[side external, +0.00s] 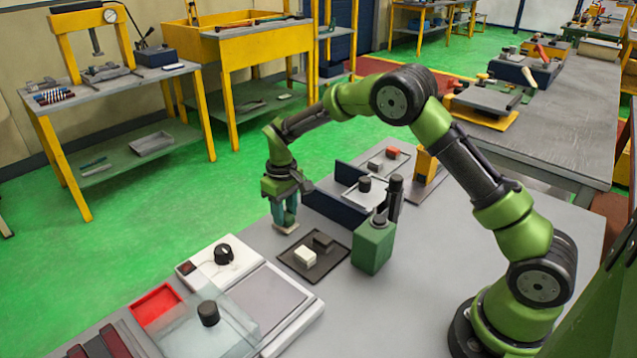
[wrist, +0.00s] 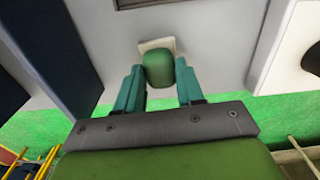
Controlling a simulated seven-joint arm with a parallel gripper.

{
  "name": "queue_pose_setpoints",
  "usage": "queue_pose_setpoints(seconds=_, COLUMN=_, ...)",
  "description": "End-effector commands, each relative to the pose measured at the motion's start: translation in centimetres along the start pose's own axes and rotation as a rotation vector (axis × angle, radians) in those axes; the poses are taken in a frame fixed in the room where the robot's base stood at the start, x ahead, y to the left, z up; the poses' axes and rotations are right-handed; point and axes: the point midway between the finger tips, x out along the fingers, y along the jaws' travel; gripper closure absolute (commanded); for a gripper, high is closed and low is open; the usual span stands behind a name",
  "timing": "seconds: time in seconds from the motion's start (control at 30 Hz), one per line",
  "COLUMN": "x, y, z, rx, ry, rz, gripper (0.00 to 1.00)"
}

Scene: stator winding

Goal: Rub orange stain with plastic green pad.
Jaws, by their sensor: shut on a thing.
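My gripper (side external: 285,208) points down over the grey bench near its far edge. In the wrist view its teal fingers (wrist: 160,72) are closed on the sides of a rounded green pad (wrist: 159,66). A pale, flat square piece (wrist: 155,44) shows beneath the green part, and the same pale piece (side external: 286,229) shows below the fingertips in the side view. It is at or just above the bench surface; I cannot tell if it touches. I cannot make out an orange stain in either view; the pad and fingers hide the spot beneath them.
A dark tray (side external: 327,268) with a white block (side external: 305,257) and a dark block lies right of my gripper. A green box (side external: 373,247) and dark blue wall (side external: 334,212) stand close by. A white device (side external: 275,334) lies in front. Bare bench lies between.

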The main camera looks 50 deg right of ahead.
Motion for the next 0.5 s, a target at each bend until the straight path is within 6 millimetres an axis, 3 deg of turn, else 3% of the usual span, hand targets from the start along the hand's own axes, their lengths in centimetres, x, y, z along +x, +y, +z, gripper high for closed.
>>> queue_pose_setpoints(seconds=0.3, x=0.1, y=3.1, z=0.2, rx=0.003, ry=-0.002, rz=0.001, gripper=0.91)
queue_pose_setpoints(seconds=0.5, x=-2.8, y=2.8, z=0.2, rx=0.001, ry=0.0, rz=0.001, gripper=0.91)
